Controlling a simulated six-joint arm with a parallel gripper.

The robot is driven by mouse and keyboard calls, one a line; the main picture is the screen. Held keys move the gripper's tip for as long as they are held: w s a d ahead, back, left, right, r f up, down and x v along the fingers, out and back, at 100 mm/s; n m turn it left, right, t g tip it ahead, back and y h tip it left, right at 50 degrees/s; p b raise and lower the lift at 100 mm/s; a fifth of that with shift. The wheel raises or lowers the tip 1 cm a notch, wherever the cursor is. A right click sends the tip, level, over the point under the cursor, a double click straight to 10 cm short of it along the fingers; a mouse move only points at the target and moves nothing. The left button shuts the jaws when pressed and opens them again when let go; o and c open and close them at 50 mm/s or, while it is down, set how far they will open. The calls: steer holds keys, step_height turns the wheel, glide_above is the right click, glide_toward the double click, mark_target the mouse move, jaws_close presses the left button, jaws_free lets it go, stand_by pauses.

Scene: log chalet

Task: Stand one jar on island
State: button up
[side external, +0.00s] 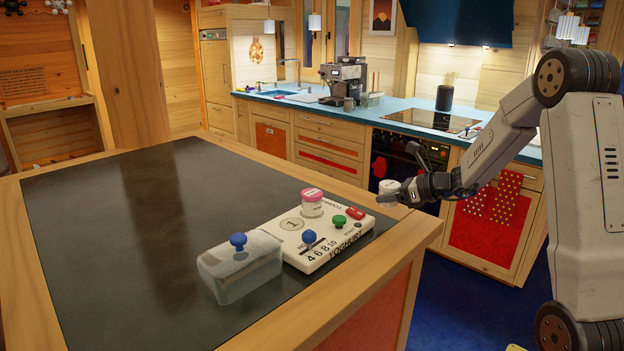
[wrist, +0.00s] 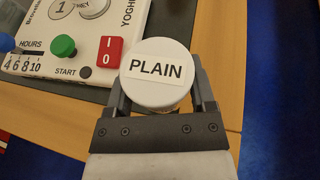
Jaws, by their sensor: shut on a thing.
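My gripper (side external: 395,194) is shut on a white-lidded jar (side external: 388,186) whose lid reads "PLAIN". The same jar (wrist: 158,72) sits upright between both fingers in the wrist view. It is held by the island's right edge; in the wrist view it overlaps the wooden border. The island (side external: 130,215) has a dark top with a wooden rim. On it lies a white yoghurt maker (side external: 330,257) with a pink-lidded jar (side external: 312,203) standing upright on it. The held jar's underside cannot be made out clearly.
A clear lid with a blue knob (side external: 240,270) lies beside the yoghurt maker on its left. The maker bears a green knob (wrist: 62,47) and a red switch (wrist: 109,51). The island's left and far parts are bare. A kitchen counter (side external: 420,107) runs behind.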

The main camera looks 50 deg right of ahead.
mark_target(397, 205)
steer(key=shift+w+d+f, duration=0.1)
steer(key=shift+w+f, duration=0.1)
steer(key=shift+w+d+f, duration=0.1)
steer(key=shift+w+f, duration=0.15)
steer(key=shift+f, duration=1.6)
steer(key=shift+f, duration=0.15)
steer(key=o, duration=1.3)
